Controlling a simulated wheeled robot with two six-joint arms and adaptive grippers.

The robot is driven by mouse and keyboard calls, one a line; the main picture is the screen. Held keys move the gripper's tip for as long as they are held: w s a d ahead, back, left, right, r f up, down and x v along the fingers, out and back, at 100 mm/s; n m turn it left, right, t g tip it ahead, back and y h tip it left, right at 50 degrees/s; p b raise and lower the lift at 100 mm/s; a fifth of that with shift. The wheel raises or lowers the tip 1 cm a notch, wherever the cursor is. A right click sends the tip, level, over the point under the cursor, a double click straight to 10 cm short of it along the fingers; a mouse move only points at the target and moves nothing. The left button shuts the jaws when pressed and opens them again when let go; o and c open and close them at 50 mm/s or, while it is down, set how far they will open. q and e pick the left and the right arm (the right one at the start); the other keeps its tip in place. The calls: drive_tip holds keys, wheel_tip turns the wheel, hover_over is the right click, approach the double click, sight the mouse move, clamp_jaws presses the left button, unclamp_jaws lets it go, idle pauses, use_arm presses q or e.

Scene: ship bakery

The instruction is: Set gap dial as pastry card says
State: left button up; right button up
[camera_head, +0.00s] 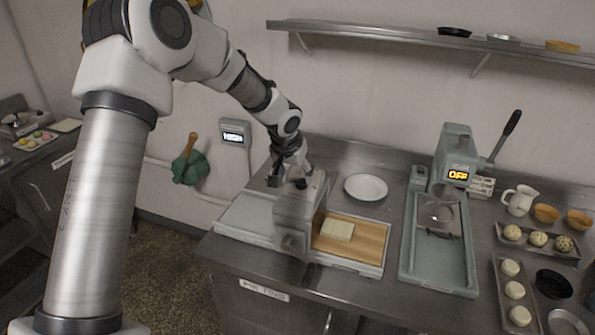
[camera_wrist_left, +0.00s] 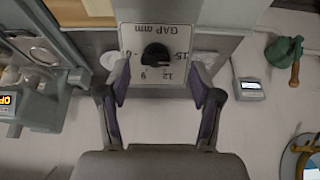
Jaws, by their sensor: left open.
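The gap dial is a black knob (camera_wrist_left: 155,56) on a white plate (camera_wrist_left: 128,38) marked "GAP mm" with 6, 9, 12 and 15. I cannot tell for sure which number it points at. My left gripper (camera_wrist_left: 158,88) is open, its fingers on either side of the dial plate, with nothing between them. In the head view the left gripper (camera_head: 290,178) is at the back of the grey roller machine (camera_head: 294,219), and the dial is hidden there. A small white card (camera_head: 481,185) with unreadable writing stands by the press. My right gripper is not in view.
Pale dough (camera_head: 337,230) lies on a wooden board (camera_head: 366,237) right of the roller. A white plate (camera_head: 366,187) is behind. The green-grey press (camera_head: 438,240) shows OFF. A shelf (camera_head: 400,36) runs above.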

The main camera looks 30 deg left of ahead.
sight(302, 180)
use_arm(q)
drive_tip(key=w+f, duration=0.3)
drive_tip(key=shift+w+f, duration=0.4)
drive_tip(key=shift+s+r, duration=0.2)
drive_tip(key=shift+s, duration=0.05)
drive_tip(key=shift+c, duration=0.7)
drive_tip(key=shift+s+r, duration=0.25)
drive_tip(key=shift+s, duration=0.15)
drive_tip(key=c, duration=0.6)
drive_tip(key=shift+s, duration=0.1)
drive_tip(key=c, duration=0.4)
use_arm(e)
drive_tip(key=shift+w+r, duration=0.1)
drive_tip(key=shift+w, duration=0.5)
use_arm(q)
drive_tip(key=shift+m, duration=0.4)
drive_tip(key=m+b, duration=0.1)
drive_tip(key=m, duration=0.3)
drive_tip(key=shift+d+f+y, duration=0.1)
drive_tip(key=shift+y, duration=0.3)
drive_tip(key=m+b, duration=0.2)
drive_tip(key=m, duration=0.4)
drive_tip(key=shift+d+y, duration=0.1)
drive_tip(key=shift+y, duration=0.2)
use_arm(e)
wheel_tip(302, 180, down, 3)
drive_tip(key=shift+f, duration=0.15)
use_arm(q)
drive_tip(key=shift+f+m, duration=0.1)
drive_tip(key=shift+m, duration=0.3)
